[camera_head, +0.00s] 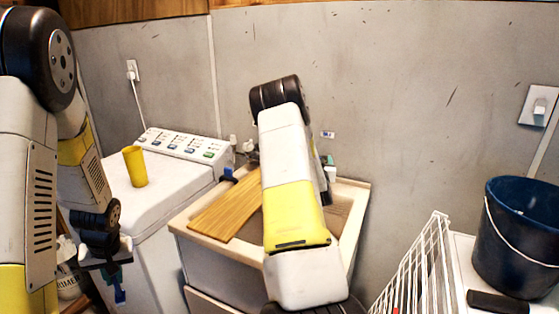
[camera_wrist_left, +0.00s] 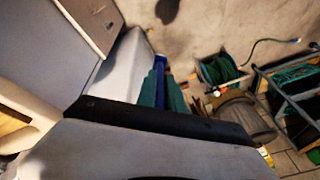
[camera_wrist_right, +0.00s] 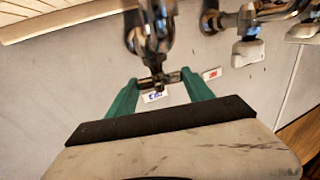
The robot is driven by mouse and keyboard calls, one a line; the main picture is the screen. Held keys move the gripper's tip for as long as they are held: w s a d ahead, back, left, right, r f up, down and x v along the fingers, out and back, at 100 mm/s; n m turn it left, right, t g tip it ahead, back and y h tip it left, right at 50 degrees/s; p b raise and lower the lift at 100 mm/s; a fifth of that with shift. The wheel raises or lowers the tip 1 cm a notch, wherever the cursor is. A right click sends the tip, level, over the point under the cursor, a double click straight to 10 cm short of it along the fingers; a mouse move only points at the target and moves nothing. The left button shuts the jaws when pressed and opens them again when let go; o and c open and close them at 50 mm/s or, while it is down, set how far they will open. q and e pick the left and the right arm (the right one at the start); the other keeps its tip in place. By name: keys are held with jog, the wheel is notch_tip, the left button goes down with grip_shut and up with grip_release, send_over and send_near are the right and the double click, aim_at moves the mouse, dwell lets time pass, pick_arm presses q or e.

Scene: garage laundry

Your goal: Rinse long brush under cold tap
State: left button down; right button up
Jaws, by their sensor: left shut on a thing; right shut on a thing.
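My left gripper (camera_head: 117,280) hangs low at the left, in front of the white washing machine. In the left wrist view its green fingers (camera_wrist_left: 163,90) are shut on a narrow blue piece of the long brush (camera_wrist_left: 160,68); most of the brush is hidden. In the right wrist view my right gripper (camera_wrist_right: 160,86) is shut on a metal tap handle (camera_wrist_right: 158,80), beside a blue label (camera_wrist_right: 154,96). A red label (camera_wrist_right: 211,73) is to its right. In the head view my right forearm hides most of the sink (camera_head: 352,197) interior and tap; whether water runs is not visible.
A wooden board (camera_head: 228,207) covers the sink's left part. A yellow cup (camera_head: 135,167) stands on the washing machine (camera_head: 165,187). A dark blue bucket (camera_head: 515,245) and white wire rack (camera_head: 415,275) stand at right. A green hose (camera_wrist_left: 218,72) shows in the left wrist view.

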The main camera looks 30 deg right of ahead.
jog(key=o, duration=1.4)
jog(key=shift+c, duration=0.2)
jog(key=shift+s, duration=0.1)
jog(key=v, duration=1.1)
jog(key=shift+s+a, duration=0.25)
jog(key=shift+a, duration=0.1)
